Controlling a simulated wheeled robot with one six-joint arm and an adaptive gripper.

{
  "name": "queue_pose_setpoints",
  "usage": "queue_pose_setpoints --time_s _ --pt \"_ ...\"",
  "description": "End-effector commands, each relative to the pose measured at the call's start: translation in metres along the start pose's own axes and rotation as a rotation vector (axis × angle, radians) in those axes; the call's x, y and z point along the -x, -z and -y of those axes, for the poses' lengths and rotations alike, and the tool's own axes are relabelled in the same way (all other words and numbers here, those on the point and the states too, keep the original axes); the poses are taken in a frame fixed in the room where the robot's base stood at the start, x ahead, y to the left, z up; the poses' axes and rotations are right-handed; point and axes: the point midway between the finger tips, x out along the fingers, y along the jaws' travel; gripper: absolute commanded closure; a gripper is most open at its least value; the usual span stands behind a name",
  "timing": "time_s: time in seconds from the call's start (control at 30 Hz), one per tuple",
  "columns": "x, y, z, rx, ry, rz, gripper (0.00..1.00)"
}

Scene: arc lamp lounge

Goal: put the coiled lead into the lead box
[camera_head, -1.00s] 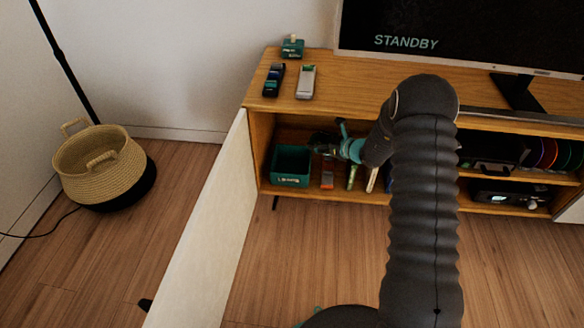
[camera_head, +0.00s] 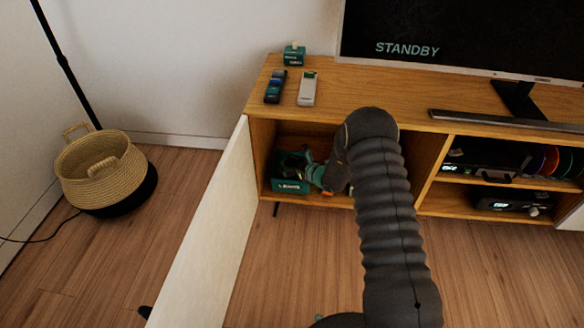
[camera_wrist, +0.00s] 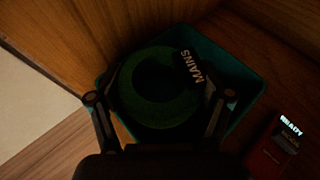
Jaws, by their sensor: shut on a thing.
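The coiled lead (camera_wrist: 135,105) is a dark green ring with a black tag reading MAINS, seen in the dim wrist view. My gripper (camera_wrist: 160,97) is shut on it, one finger on each side. The teal lead box (camera_head: 290,187) stands at the left end of the cabinet's open compartment. In the wrist view the box rim (camera_wrist: 253,88) surrounds the coil, which is over or inside the box; its exact height I cannot tell. In the head view my gripper (camera_head: 298,165) is at the box, and the coil is hard to make out there.
A red device with a lit READY screen (camera_wrist: 275,148) is right of the box. A pale open door (camera_head: 205,235) stands left of the compartment. The cabinet top (camera_head: 385,95) is above, with remotes (camera_head: 308,88). A woven basket (camera_head: 100,170) stands on the floor.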

Motion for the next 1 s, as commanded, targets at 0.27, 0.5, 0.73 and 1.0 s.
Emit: queue_pose_setpoints --time_s 0.27,0.5,0.73,1.0 --pt "-0.004 0.009 0.000 0.001 0.001 0.001 0.64" --pt "-0.005 0.013 0.000 0.001 0.000 0.000 0.64" --pt "-0.007 0.018 0.000 0.000 0.000 0.000 0.64" --pt "-0.009 0.023 0.000 -0.001 0.000 -0.003 0.64"
